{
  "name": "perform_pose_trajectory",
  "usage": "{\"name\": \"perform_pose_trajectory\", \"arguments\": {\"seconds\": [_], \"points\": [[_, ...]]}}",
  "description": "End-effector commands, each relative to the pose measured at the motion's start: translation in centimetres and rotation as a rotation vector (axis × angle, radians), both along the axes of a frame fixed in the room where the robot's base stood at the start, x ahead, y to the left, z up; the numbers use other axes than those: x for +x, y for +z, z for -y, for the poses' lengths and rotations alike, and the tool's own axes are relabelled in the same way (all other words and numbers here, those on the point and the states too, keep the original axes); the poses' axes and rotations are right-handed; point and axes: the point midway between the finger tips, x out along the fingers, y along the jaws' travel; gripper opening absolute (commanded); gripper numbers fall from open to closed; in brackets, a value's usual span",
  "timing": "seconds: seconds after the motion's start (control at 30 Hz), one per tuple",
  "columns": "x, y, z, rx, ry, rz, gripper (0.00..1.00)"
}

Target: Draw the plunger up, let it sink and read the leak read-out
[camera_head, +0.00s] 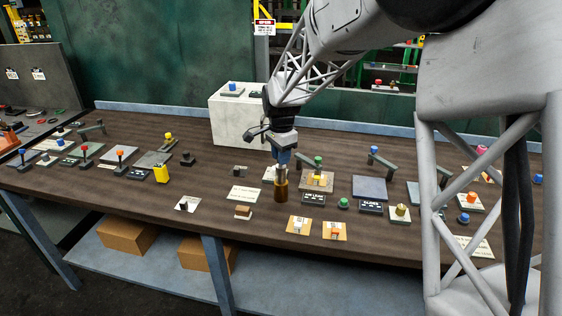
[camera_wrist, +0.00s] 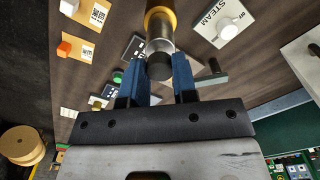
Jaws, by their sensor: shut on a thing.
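The upright plunger cylinder stands on the table, with a brown and brass body (camera_head: 281,191) and a paler section just above it. In the wrist view its brass rim (camera_wrist: 160,18) leads to a pale grey section and a dark round knob (camera_wrist: 159,66). My gripper (camera_head: 282,158) points down over the cylinder. In the wrist view its blue fingers (camera_wrist: 160,76) are closed on the knob from both sides. The dark sign (camera_head: 313,199) just right of the cylinder seems to carry the word LEAK; no value is legible.
A plate with a yellow part and green knob (camera_head: 317,181) stands close behind right. A white STEAM card (camera_wrist: 222,22) lies near the cylinder. Two tan cards (camera_head: 334,231) and a small block (camera_head: 243,212) lie in front. A white box (camera_head: 236,118) stands behind left.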

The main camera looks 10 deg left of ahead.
Motion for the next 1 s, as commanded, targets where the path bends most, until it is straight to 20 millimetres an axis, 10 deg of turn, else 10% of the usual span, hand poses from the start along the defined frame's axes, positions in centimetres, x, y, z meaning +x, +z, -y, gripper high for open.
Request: {"name": "perform_pose_trajectory", "arguments": {"seconds": [0.23,0.27,0.43,1.0], "points": [[0.0,0.5,0.0,0.003,0.0,0.004,0.0],[0.0,0.5,0.0,0.004,0.0,0.005,0.28],[0.0,0.5,0.0,0.003,0.0,0.004,0.52],[0.0,1.9,0.0,0.002,0.0,0.005,0.52]]}}
